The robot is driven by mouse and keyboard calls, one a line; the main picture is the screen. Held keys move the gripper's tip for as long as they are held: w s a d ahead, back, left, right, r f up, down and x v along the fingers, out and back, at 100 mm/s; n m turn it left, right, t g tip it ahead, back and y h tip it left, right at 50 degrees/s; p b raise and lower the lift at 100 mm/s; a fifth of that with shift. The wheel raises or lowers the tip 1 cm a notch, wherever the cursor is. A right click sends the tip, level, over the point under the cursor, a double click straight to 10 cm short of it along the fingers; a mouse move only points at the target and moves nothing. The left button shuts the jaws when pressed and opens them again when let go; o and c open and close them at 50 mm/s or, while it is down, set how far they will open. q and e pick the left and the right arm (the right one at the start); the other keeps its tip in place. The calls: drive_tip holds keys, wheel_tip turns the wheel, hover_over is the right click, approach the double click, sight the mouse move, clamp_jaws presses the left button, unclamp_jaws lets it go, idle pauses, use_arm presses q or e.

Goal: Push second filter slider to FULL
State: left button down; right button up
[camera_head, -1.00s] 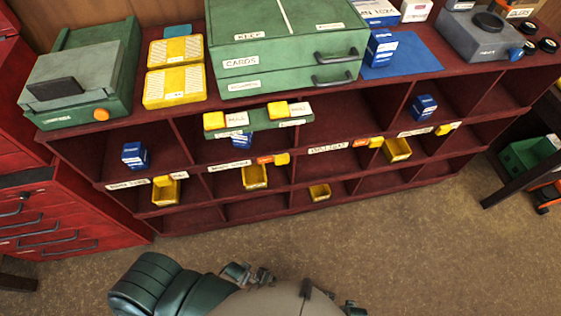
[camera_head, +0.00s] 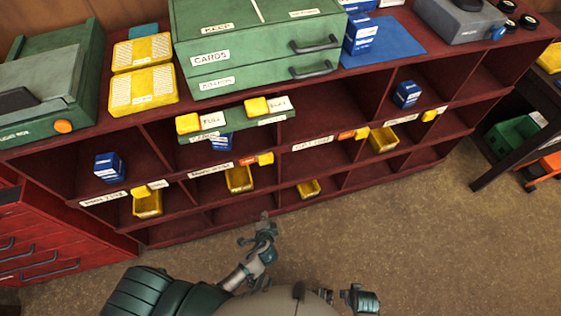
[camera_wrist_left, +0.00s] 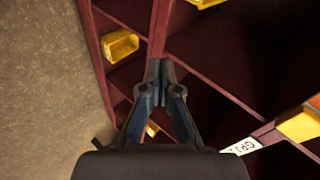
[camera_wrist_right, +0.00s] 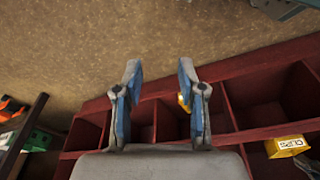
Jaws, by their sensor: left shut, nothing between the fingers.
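Yellow sliding blocks sit along the red shelf's middle edge beside white labels. One is at the left (camera_head: 140,191), one beside an orange tag (camera_head: 265,159), one farther right (camera_head: 361,133) and one at the right (camera_head: 429,115). The green strip above carries a left yellow block (camera_head: 188,123) beside a label reading FULL, and a right yellow block (camera_head: 256,105). I cannot tell which is the second filter slider. My left gripper (camera_head: 264,217) is shut and empty, in front of the lower shelf, apart from the blocks. My right gripper (camera_wrist_right: 158,70) is open and empty, low at the right.
The red shelf (camera_head: 240,218) holds yellow bins (camera_head: 147,204) and blue boxes (camera_head: 110,168). A green cabinet (camera_head: 262,70) stands on top. A red drawer unit (camera_head: 55,235) is at the left and a dark table at the right. The floor (camera_head: 440,240) between is clear.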

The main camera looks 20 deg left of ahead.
sight(266, 159)
use_arm(q)
drive_tip(key=w+d+r+m+t+b, duration=0.1)
drive_tip(key=w+d+r+m+t, duration=0.1)
drive_tip(key=r, duration=0.7)
drive_tip(key=w+d+r+m+t+b, duration=0.1)
drive_tip(key=w+d+r+m+t, duration=0.1)
drive_tip(key=w+d+r+t, duration=0.3)
wheel_tip(266, 159, up, 4)
drive_tip(key=shift+w+r+t+y, duration=0.1)
drive_tip(key=shift+w+t+y, duration=0.05)
drive_tip(key=shift+t+y, duration=0.15)
use_arm(e)
wheel_tip(266, 159, up, 8)
drive_tip(key=shift+d+f, duration=0.2)
use_arm(q)
drive_tip(key=shift+w, duration=0.1)
use_arm(e)
drive_tip(key=shift+w, duration=0.15)
use_arm(q)
drive_tip(key=x, duration=1)
drive_tip(key=shift+s+a+m, duration=0.3)
drive_tip(key=shift+s+a, duration=0.1)
drive_tip(key=shift+a, duration=0.25)
drive_tip(key=shift+s+a, duration=0.6)
drive_tip(key=shift+a, duration=0.15)
drive_tip(key=shift+s+a, duration=0.2)
drive_tip(key=shift+a, duration=0.1)
use_arm(e)
drive_tip(key=shift+f, duration=0.4)
